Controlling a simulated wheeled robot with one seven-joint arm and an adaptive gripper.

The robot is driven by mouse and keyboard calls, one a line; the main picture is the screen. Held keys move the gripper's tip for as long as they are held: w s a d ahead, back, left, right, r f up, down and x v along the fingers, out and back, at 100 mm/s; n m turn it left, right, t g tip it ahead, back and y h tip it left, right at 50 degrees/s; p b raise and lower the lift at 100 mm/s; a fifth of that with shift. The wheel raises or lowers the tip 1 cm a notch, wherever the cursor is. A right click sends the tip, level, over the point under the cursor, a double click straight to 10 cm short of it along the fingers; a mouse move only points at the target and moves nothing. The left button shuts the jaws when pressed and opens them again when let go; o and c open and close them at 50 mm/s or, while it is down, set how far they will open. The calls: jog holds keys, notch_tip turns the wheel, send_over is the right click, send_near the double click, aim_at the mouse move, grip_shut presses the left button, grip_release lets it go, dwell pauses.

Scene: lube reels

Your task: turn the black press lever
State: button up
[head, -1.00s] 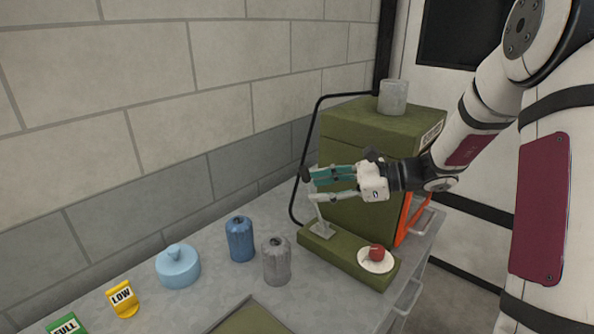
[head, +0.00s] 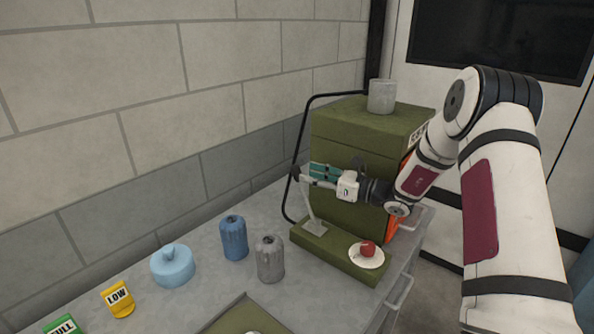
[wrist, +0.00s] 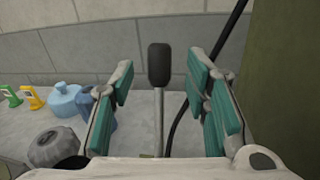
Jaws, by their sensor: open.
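The press lever is a thin grey rod (head: 310,207) with a black grip (wrist: 159,64) on top. It rises from the left end of the low green press base (head: 345,257). In the wrist view the rod and grip stand upright between my two teal-padded fingers, with a gap on each side. My gripper (head: 318,176) is open, and its fingertips are at the lever's upper part in the head view. They partly hide the lever's top there. I cannot tell whether a finger touches it.
A tall green press body (head: 345,140) stands right behind the lever, with a grey cup (head: 382,96) on top. A black hose curves beside it. A red ball (head: 367,249) sits on a white disc on the base. Blue and grey containers (head: 234,238) stand to the left.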

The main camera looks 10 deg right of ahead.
aim_at(300, 172)
jog(key=shift+x, duration=2.75)
jog(key=shift+c, duration=0.6)
grip_shut()
